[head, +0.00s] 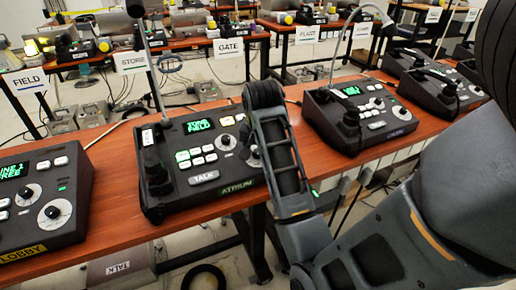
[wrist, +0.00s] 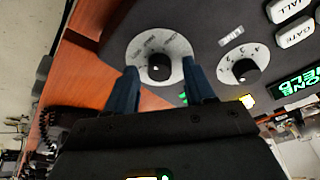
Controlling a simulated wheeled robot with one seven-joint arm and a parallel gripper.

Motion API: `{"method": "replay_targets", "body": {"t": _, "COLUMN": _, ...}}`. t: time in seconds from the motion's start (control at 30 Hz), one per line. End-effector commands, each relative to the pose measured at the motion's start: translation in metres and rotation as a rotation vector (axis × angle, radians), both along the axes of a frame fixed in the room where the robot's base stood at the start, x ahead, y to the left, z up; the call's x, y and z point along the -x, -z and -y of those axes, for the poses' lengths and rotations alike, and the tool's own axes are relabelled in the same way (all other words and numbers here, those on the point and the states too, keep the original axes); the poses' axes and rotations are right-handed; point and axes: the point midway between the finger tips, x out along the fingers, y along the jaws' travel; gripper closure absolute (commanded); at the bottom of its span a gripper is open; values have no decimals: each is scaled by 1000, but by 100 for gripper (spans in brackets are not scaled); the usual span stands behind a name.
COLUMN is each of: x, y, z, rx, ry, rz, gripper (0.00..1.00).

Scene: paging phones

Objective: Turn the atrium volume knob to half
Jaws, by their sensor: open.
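The atrium phone (head: 208,160) is a dark desk console with a green ATRIUM label, a lit screen, a handset at its left and two round dials. The smaller dial (head: 225,141) is in plain view; the larger one (head: 253,156) is partly hidden by my arm. In the wrist view, my gripper (wrist: 160,66) is open, with its two blue fingers on either side of the larger dial's black knob (wrist: 161,68). I cannot tell whether they touch it. The smaller knob (wrist: 241,70) is to the right, outside the fingers.
The lobby phone (head: 45,200) is at the left and another phone (head: 358,115) at the right, on the same wooden table (head: 112,165). The atrium screen (head: 198,126) shows green text including FIELD. Buttons (wrist: 293,32) lie close to the smaller dial.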

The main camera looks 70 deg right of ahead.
Motion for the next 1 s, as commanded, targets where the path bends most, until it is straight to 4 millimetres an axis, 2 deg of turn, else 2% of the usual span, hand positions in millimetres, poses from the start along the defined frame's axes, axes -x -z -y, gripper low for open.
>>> {"method": "replay_targets", "body": {"t": 0.17, "x": 1, "y": -11, "z": -3, "rx": 3, "ry": 0, "rz": 2, "gripper": 46}}
{"method": "replay_targets", "body": {"t": 0.5, "x": 9, "y": -64, "z": -21, "rx": 1, "ry": -1, "rz": 0, "gripper": 46}}
{"method": "replay_targets", "body": {"t": 0.7, "x": 11, "y": -73, "z": -25, "rx": 0, "ry": 0, "rz": 0, "gripper": 46}}
{"method": "replay_targets", "body": {"t": 1.0, "x": 11, "y": -73, "z": -26, "rx": 0, "ry": 0, "rz": 0, "gripper": 46}}
